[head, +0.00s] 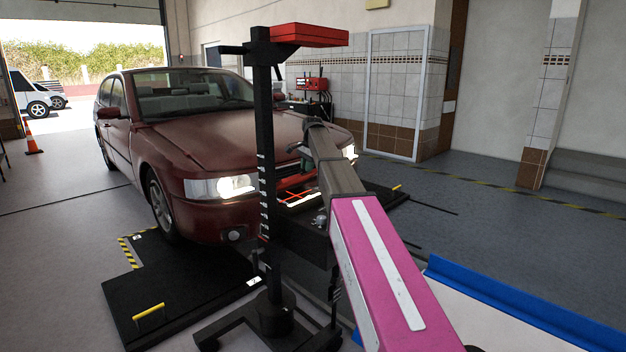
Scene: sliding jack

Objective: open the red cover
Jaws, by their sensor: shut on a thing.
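The dark red hood of the car (210,135) is the most likely red cover. It looks down, level with the fenders. My arm reaches forward from the lower right, and my gripper (299,150) is at its far end, overlapping the hood's front edge near the middle. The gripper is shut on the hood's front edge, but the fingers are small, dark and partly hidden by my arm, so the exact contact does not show.
A black upright post (266,170) with a red box (308,35) on top stands close to the left of my gripper, on a wheeled foot. A black platform (185,300) lies on the floor before the car. A blue-edged ramp (510,300) is at lower right. Floor at right is clear.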

